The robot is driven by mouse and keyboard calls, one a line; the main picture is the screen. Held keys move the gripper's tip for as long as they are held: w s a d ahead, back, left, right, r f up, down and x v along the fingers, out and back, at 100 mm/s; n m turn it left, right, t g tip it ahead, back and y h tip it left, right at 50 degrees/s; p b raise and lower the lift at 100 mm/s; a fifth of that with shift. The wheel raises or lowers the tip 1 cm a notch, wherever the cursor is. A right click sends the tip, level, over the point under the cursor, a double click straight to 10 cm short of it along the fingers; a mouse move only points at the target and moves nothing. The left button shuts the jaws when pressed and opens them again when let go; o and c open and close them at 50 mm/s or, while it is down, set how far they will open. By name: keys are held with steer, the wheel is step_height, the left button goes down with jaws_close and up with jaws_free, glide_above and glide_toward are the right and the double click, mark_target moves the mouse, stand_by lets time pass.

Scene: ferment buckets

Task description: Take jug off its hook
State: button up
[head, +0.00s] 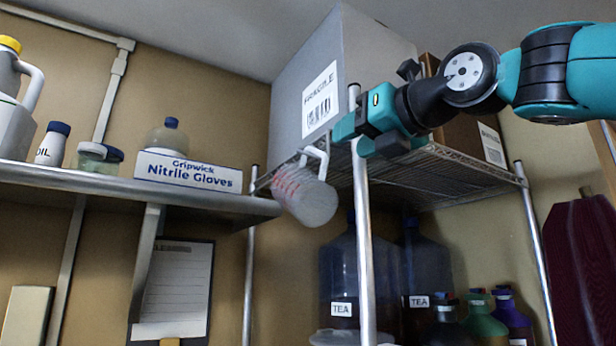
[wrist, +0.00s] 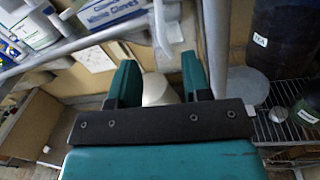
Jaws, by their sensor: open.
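The jug (head: 305,197) is translucent white with red markings and a white handle (head: 318,158). It hangs tilted by the front left post of the wire shelf; its hook is too small to make out. My gripper (head: 343,128) is open and empty, above and right of the jug's handle, apart from it. In the wrist view my gripper's fingers (wrist: 160,72) are spread. A pale curved piece (wrist: 160,28), perhaps the jug's handle, shows beyond them. A whitish shape (wrist: 158,91) shows between the fingers; I cannot tell what it is.
A grey box marked FRAGILE (head: 330,80) stands on the wire shelf (head: 440,165) close behind my gripper. The shelf's metal post (head: 362,225) is right of the jug. Left is a metal shelf (head: 120,187) with a glove box (head: 188,171). Dark TEA containers (head: 340,270) stand below.

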mark_target(308, 184)
steer(key=p+x, duration=0.4)
steer(key=x, duration=0.3)
steer(key=shift+w+a+p, duration=0.15)
steer(key=shift+w+p, duration=0.15)
steer(key=shift+p, duration=0.1)
jaws_close()
